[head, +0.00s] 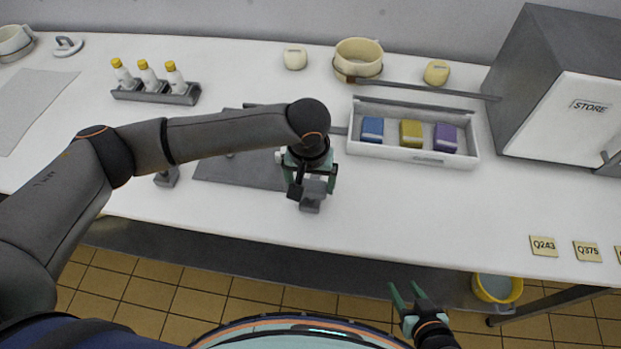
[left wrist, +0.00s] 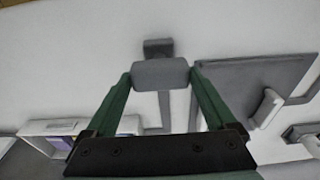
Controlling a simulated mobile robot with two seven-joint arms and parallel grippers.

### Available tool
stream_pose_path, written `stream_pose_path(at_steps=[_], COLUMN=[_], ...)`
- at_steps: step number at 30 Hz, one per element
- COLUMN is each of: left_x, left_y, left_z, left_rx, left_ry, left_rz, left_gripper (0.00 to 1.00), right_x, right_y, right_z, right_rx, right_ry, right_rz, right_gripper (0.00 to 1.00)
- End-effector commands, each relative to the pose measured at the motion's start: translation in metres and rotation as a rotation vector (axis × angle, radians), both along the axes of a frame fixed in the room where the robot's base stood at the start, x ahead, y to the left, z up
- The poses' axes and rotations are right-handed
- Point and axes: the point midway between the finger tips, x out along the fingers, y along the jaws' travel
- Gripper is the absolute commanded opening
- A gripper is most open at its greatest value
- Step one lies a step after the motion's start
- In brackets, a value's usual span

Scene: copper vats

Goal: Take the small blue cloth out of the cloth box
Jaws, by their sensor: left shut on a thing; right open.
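The small blue cloth (head: 372,129) lies in the left part of the white cloth box (head: 412,154), which is open at the top. A yellow cloth (head: 411,133) and a purple cloth (head: 445,137) lie beside it. My left gripper (head: 312,184) is left of and in front of the box, shut on a grey block-like handle (left wrist: 160,73). A darker grey piece (left wrist: 158,48) shows just beyond the handle; I cannot tell if they are joined. The box shows partly in the left wrist view (left wrist: 85,127). My right gripper (head: 412,300) is open and empty, low in front of the table.
A dark grey board (head: 240,172) lies left of the box, partly under my left arm. A grey bar (head: 430,88) runs behind the box. The grey STORE cabinet (head: 560,85) stands to the right.

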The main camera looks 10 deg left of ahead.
Motion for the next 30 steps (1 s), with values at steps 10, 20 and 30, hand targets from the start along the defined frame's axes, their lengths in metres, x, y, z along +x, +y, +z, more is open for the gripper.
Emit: stream_pose_path(at_steps=[10,20,30], left_x=[-0.001,-0.001,-0.001], left_y=[0.0,0.0,0.0], left_z=[-0.013,-0.017,-0.017], left_rx=[0.002,0.002,0.002], left_ry=[0.004,0.005,0.005], left_rz=[0.0,0.0,0.0], left_gripper=[0.34,0.34,0.34], right_x=[0.0,0.0,0.0], right_y=[0.0,0.0,0.0], right_z=[-0.003,-0.003,-0.003], right_rx=[0.0,0.0,0.0], right_ry=[0.0,0.0,0.001], right_rz=[0.0,0.0,0.0], right_gripper=[0.5,0.5,0.5])
